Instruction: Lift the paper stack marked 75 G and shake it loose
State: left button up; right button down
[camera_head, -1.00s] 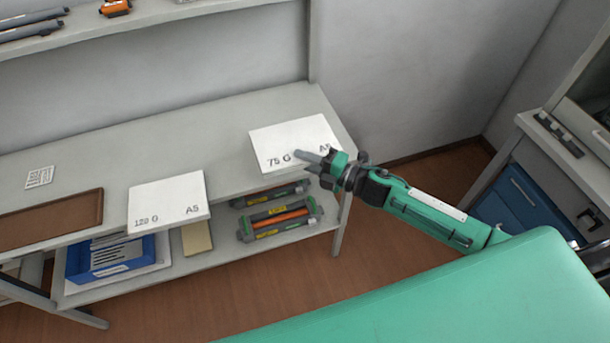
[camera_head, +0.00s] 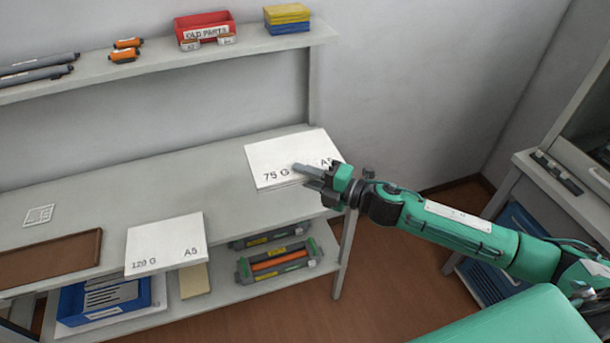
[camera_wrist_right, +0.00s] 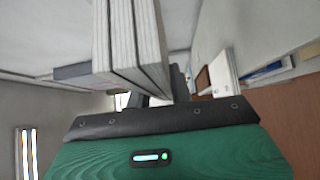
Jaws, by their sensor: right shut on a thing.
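The white paper stack marked 75 G (camera_head: 277,160) is at the right end of the grey table. It looks raised a little, though the gap under it is hard to see. My right gripper (camera_head: 308,173) is shut on its front right part, with one finger over the top face. In the right wrist view, the layered edges of the stack (camera_wrist_right: 130,40) stand large between the fingers, which are mostly hidden. My left gripper is not in view.
A second stack marked 120 G (camera_head: 165,241) lies at the front edge of the table (camera_head: 205,180). A brown tray (camera_head: 50,262) is at left. Toner cartridges (camera_head: 275,262) and a blue bin (camera_head: 100,300) sit on the lower shelf. A red bin (camera_head: 204,30) stands on the upper shelf.

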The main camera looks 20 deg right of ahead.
aim_at(305, 159)
jog(key=shift+r+p, duration=2.4)
jog(key=shift+r, duration=0.2)
